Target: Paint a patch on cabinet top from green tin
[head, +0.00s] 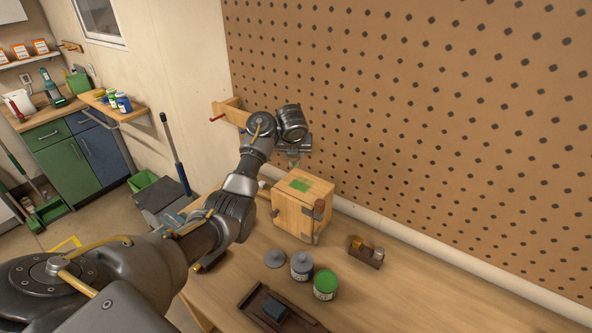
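The wooden cabinet (290,217) stands on the workbench against the pegboard wall. Its top bears a green patch (300,185). The green tin (325,285) is open, with green paint showing, in front of the cabinet. My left gripper (293,150) is above the back of the cabinet top, pointing down. A small green-tinged tip, seemingly of a paintbrush (294,164), sticks out below it, apart from the green patch as far as I can see. The fingers are small and mostly hidden by the wrist. My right gripper is out of view.
A grey tin (301,266) stands beside the green tin, with a round grey lid (275,258) to its left. A dark tray (265,305) holding a blue-grey block lies at the front. A small wooden holder (367,252) sits to the right. The right bench is clear.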

